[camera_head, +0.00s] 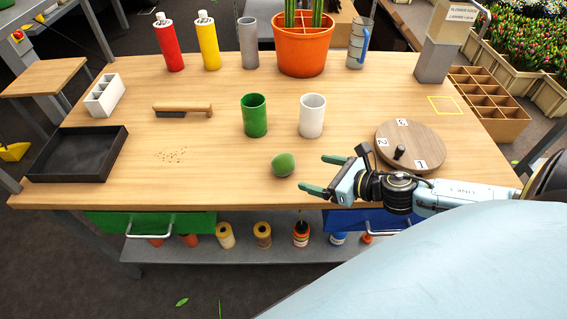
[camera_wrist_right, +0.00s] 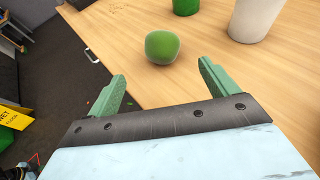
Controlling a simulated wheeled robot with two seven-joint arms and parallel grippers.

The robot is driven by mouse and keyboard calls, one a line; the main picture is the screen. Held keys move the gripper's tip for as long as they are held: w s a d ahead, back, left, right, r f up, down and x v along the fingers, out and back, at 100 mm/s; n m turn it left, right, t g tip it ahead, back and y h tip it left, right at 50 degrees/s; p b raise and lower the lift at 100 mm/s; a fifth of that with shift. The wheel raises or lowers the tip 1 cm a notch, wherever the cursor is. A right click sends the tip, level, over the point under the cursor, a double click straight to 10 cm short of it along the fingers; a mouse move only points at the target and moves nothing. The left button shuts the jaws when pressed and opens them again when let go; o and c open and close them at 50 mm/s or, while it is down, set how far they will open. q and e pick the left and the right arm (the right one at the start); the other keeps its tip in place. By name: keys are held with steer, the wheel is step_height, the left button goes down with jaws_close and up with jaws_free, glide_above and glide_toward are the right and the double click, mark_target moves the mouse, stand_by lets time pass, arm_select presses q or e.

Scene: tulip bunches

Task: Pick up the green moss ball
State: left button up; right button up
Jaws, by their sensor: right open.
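The green moss ball (camera_head: 283,164) lies on the wooden table near its front edge, left of my right gripper. It also shows in the right wrist view (camera_wrist_right: 162,46), beyond the fingertips and roughly between them. My right gripper (camera_head: 317,174) has its two green fingers spread apart and is empty, pointing left toward the ball with a small gap between. The same fingers show in the right wrist view (camera_wrist_right: 162,74). My left gripper does not show in either view.
A green cup (camera_head: 254,115) and a white cup (camera_head: 312,115) stand behind the ball. A round wooden board (camera_head: 425,140) with numbers lies to the right, close to my right gripper. A black tray (camera_head: 120,150) and a brush (camera_head: 183,108) are at left. The table around the ball is clear.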

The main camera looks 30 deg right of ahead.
mark_target(294, 167)
steer(key=x, duration=0.7)
steer(key=shift+w, duration=0.2)
steer(key=x, duration=0.4)
steer(key=shift+d+f+b, duration=0.15)
steer(key=shift+f+b, duration=0.2)
steer(key=shift+b, duration=0.05)
steer(key=shift+w+a+f, duration=0.25)
steer(key=shift+w, duration=0.25)
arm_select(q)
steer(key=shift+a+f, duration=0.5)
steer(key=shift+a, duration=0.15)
arm_select(e)
steer(key=shift+c, duration=0.4)
steer(key=c, duration=1)
steer(key=shift+r, duration=0.15)
